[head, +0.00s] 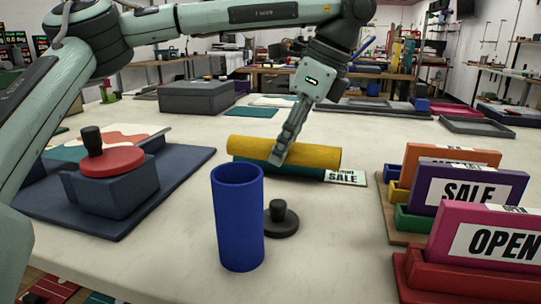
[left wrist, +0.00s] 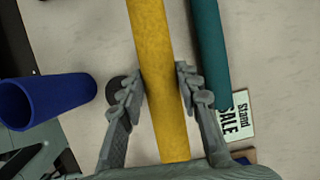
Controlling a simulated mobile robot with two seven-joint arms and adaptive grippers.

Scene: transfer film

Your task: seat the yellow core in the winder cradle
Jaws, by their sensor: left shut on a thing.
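The yellow core (head: 312,156) is a long matte cylinder lying crosswise in the middle of the head view. My left gripper (head: 279,160) comes down on it from above and is shut on it near its middle. In the left wrist view the yellow core (left wrist: 153,60) runs between the two fingers of my left gripper (left wrist: 160,83), one finger against each side. Whether the core touches the table is not clear. I cannot tell for certain which thing is the winder cradle. My right gripper is not in view.
A teal roll (left wrist: 209,50) with a SALE label (head: 345,177) lies beside the core. A blue open tube (head: 238,220) stands in front, near a black knobbed disc (head: 281,220). A blue block with a red knobbed disc (head: 112,160) is left; sign holders (head: 470,280) are right.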

